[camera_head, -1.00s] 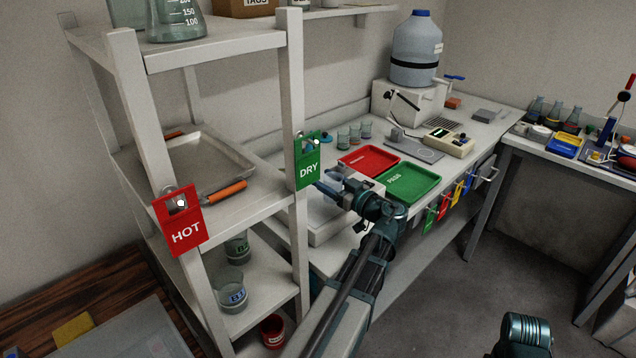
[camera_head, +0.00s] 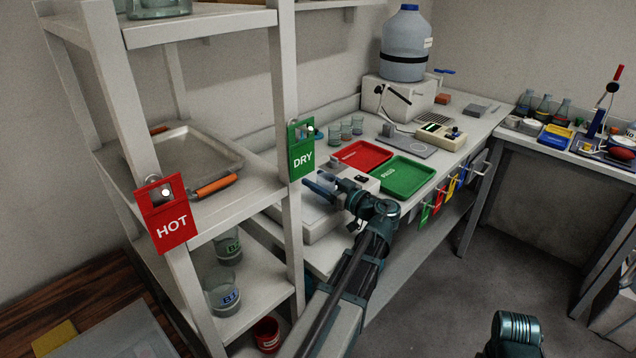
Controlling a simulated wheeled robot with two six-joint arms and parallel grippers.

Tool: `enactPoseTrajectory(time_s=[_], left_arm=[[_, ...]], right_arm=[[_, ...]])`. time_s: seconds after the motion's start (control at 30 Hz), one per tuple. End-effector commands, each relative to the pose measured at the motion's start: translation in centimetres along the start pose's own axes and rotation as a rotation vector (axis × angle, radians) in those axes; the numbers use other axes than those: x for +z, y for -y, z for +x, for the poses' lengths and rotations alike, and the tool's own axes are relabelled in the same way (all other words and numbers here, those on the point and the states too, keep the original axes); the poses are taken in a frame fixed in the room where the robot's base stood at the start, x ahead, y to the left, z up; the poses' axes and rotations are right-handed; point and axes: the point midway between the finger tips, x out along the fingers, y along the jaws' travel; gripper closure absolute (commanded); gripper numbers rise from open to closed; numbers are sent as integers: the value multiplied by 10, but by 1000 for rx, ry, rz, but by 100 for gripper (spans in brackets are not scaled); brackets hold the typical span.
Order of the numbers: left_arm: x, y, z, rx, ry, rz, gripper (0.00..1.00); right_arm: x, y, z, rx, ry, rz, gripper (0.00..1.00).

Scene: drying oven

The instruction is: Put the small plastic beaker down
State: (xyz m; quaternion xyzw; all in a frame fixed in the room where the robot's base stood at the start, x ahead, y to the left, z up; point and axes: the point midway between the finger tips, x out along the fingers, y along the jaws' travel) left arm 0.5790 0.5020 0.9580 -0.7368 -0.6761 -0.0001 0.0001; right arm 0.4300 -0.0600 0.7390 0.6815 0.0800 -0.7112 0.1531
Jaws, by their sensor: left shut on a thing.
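My left gripper (camera_head: 319,184) is over the white boxy device (camera_head: 318,222) on the bench, just right of the shelf post with the DRY tag. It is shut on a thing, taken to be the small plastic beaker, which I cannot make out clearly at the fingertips. I cannot tell whether the held thing touches the device. My right gripper is not in view; only a part of my right arm shows at the bottom right.
The shelf rack post and green DRY tag (camera_head: 302,151) stand close left of the left gripper. A red tray (camera_head: 362,155) and a green tray (camera_head: 403,177) lie right of it. Several glass beakers (camera_head: 345,130) stand behind. A large bottle (camera_head: 405,45) is further back.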

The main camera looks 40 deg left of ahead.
Motion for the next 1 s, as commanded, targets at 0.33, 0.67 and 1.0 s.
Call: enactPoseTrajectory(time_s=[0.33, 0.67, 1.0], left_arm=[[3, 0, 0, 0, 0, 0, 10], [-3, 0, 0, 0, 0, 0, 10], [0, 0, -67, 3, 0, 0, 10]], right_arm=[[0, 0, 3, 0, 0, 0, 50], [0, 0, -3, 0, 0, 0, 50], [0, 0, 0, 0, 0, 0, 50]])
